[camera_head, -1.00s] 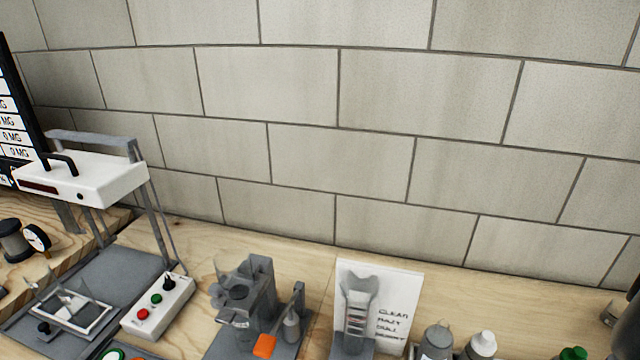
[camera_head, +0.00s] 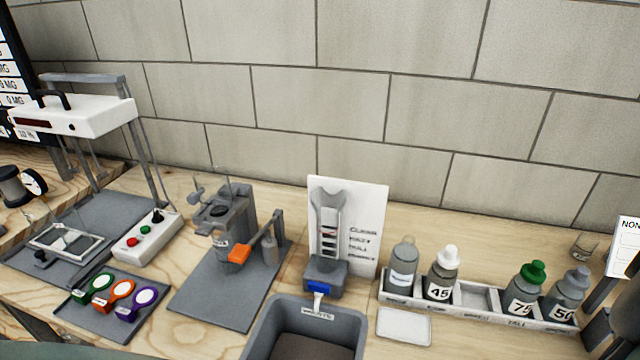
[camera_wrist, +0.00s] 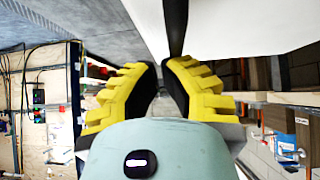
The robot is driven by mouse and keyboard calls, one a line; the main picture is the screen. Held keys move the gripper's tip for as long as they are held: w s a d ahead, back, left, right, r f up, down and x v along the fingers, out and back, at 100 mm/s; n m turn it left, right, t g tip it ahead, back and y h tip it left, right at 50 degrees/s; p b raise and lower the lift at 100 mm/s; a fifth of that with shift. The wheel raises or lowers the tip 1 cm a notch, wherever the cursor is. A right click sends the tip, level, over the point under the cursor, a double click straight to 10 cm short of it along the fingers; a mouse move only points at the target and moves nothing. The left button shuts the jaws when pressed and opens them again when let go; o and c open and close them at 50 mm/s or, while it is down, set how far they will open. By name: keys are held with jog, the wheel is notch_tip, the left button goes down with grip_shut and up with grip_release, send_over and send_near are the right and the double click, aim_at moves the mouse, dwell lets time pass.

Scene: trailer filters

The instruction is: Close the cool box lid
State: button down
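I cannot make out a cool box or its lid for certain in either view. In the wrist view my gripper (camera_wrist: 160,70) shows two yellow ribbed fingers with dark inner pads. They lean toward each other at the tips with only a narrow gap, and I see nothing held between them. Beyond the tips are a large white surface (camera_wrist: 240,25) and a dark strip (camera_wrist: 176,25); I cannot tell what they belong to. My gripper is not in the head view.
The head view shows a wooden bench against a block wall. On it are a white-topped device (camera_head: 75,115), a grey stand (camera_head: 225,210), coloured tags (camera_head: 120,292), a grey bin (camera_head: 350,312) and a rack of bottles (camera_head: 475,299). Shelving (camera_wrist: 285,145) shows right in the wrist view.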

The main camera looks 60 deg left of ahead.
jog(key=shift+f, duration=0.4)
